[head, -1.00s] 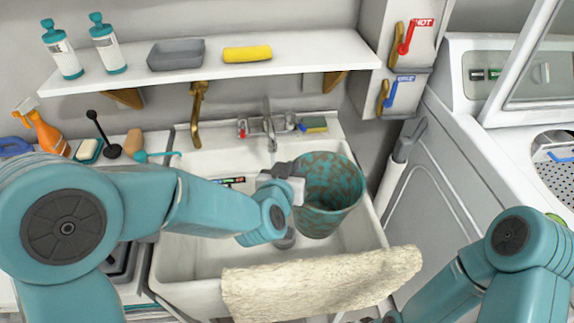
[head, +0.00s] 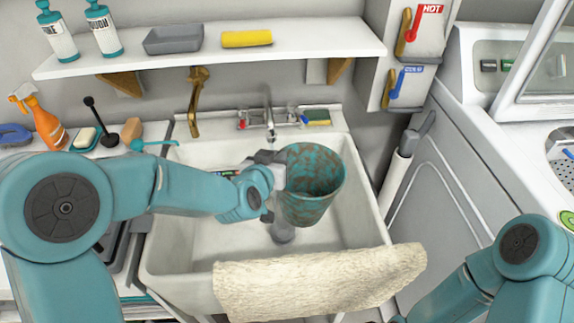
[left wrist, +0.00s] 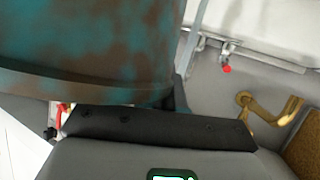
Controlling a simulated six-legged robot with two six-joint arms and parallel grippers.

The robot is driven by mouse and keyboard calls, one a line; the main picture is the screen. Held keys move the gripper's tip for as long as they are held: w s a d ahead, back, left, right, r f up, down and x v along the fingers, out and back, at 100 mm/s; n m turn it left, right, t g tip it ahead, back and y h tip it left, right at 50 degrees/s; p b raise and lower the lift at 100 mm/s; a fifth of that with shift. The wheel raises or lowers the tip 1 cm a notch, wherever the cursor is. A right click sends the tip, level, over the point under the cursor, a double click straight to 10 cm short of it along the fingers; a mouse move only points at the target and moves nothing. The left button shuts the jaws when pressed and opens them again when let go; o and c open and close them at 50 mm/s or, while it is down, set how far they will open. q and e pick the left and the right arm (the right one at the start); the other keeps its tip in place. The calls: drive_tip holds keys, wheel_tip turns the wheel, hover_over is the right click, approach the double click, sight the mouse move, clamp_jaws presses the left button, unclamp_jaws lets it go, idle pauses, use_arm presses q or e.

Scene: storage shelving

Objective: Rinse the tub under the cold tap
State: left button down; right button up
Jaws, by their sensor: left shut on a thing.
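The tub (head: 312,190), mottled teal and brown and open at the top, hangs upright over the white sink (head: 180,235). My left gripper (head: 275,172) is shut on its left wall; the tub also fills the upper left of the left wrist view (left wrist: 90,45). The chrome sink tap (head: 270,125) stands behind and left of the tub's rim, with a red handle (head: 243,122) and a blue handle (head: 292,118). I see no water running. A blue lever (head: 398,82) is on the wall box below a red HOT lever (head: 414,24). My right gripper is out of view.
A cream towel (head: 320,285) hangs over the sink's front edge. A brass fixture (head: 195,105) is on the wall at the left. A shelf (head: 300,42) with bottles and a grey tray (head: 173,40) overhangs the sink's back. A sponge (head: 317,117) lies beside the tap.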

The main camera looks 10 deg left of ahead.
use_arm(q)
drive_tip(key=w+a+f+b, duration=0.2)
drive_tip(key=w+a+b, duration=0.3)
drive_tip(key=a, duration=0.3)
drive_tip(key=shift+w+f, duration=0.2)
drive_tip(key=shift+w, duration=0.05)
drive_tip(key=shift+d, duration=0.1)
idle(0.8)
drive_tip(key=shift+s+d+b, duration=0.6)
drive_tip(key=shift+s+d, duration=0.8)
drive_tip(key=shift+s, duration=3.9)
drive_tip(key=s+d+r+p, duration=0.1)
drive_tip(key=s+r+p, duration=0.4)
drive_tip(key=r+p, duration=0.6)
drive_tip(key=shift+d+r, duration=0.2)
drive_tip(key=shift+r, duration=0.3)
drive_tip(key=shift+w, duration=0.1)
